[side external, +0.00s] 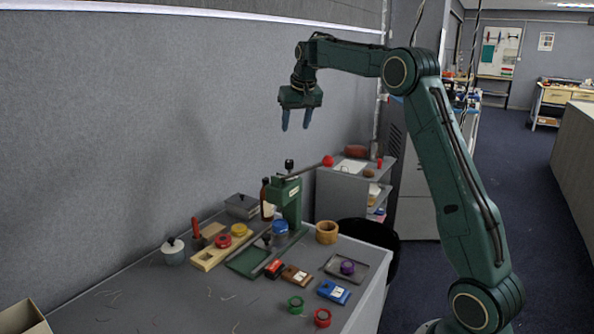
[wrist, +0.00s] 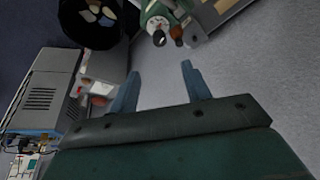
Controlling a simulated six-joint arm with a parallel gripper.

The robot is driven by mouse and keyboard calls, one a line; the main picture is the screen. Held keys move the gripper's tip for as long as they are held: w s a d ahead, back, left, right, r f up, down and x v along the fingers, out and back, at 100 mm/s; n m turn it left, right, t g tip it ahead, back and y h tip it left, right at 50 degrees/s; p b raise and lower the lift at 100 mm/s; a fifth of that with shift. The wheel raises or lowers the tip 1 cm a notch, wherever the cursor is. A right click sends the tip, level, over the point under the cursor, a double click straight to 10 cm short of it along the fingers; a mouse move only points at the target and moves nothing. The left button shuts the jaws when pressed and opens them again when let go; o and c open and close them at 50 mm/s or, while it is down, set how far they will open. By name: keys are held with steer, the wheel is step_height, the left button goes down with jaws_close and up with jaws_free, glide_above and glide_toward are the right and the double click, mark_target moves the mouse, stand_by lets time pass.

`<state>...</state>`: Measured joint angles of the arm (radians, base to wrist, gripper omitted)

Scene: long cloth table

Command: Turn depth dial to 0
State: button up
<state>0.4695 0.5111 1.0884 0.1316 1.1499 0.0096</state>
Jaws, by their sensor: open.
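A green press (side external: 289,202) stands on the table, with a dark knob (side external: 289,164) on top and a lever ending in a red ball (side external: 328,160). A blue round part (side external: 280,228) sits low on its front. I cannot tell which part is the depth dial, and no scale or number is readable. The press top also shows at the upper middle of the wrist view (wrist: 155,14). My gripper (side external: 295,128) is open and empty, high above the press and apart from it. Its two fingers (wrist: 157,86) also show spread in the wrist view.
The grey table (side external: 225,300) holds a wooden board (side external: 222,250), brown bottle (side external: 266,198), wooden ring (side external: 327,232), blue block (side external: 334,291) and tray with a purple knob (side external: 372,276). A grey wall rises behind. The air around my gripper is clear.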

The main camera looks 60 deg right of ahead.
mark_target(290, 161)
steer(key=x, duration=1.4)
steer(key=shift+r, duration=0.1)
steer(key=shift+c, duration=0.5)
steer(key=c, duration=0.9)
steer(key=shift+n, duration=0.4)
steer(key=n+y, duration=0.1)
steer(key=n, duration=0.1)
steer(key=n+y, duration=0.1)
steer(key=n, duration=0.2)
steer(key=shift+d+t, duration=0.2)
steer(key=shift+t, duration=0.2)
steer(key=shift+d+n+y, duration=0.1)
steer(key=shift+n+y, duration=0.7)
steer(key=shift+n, duration=1.1)
steer(key=shift+n+y, duration=0.4)
steer(key=shift+n, duration=0.7)
